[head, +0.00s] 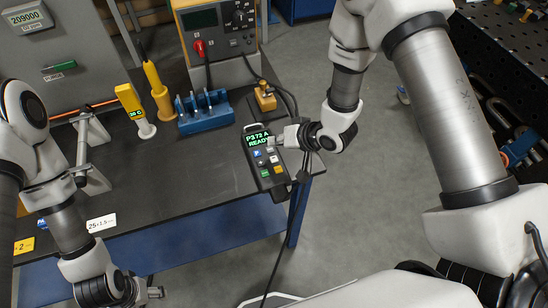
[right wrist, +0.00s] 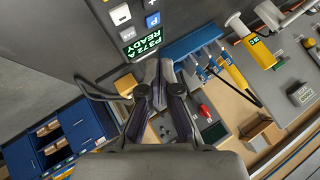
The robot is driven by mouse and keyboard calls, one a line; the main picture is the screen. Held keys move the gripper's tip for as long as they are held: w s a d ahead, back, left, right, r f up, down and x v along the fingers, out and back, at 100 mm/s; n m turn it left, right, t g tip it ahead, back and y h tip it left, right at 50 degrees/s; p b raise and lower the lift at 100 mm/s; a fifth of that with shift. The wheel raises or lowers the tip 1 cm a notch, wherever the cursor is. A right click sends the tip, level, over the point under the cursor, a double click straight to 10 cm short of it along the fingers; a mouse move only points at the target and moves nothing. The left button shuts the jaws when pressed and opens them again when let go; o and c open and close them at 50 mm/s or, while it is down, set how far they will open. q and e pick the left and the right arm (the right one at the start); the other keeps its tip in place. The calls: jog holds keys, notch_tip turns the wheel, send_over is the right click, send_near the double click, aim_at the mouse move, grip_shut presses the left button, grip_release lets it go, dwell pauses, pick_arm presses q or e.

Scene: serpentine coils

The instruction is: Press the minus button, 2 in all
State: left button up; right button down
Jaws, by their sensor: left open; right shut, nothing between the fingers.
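The black handheld control pendant (head: 265,183) lies on the table's right edge. Its green display (head: 258,139) reads "P372 A READY". In the right wrist view the pendant's face (right wrist: 95,30) shows a blue P button (right wrist: 152,20), a white button (right wrist: 121,14) and part of a plus sign. My right gripper (head: 280,139) is shut and empty at the pendant's upper right. My left gripper (head: 155,292) is open, low at the table's front.
A blue rack (head: 205,112), a yellow-handled tool (head: 160,95) and a meter with a red knob (head: 215,25) stand at the back. The dark tabletop (head: 190,170) left of the pendant is clear.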

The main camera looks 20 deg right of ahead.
aim_at(276, 160)
dwell(0.4)
notch_tip(276, 160, up, 4)
jog(key=shift+f+b, duration=0.1)
jog(key=shift+b, duration=0.5)
notch_tip(276, 160, down, 8)
jog(key=b, duration=0.7)
jog(key=shift+f+b, duration=0.4)
jog(key=shift+f, duration=0.05)
dwell(0.4)
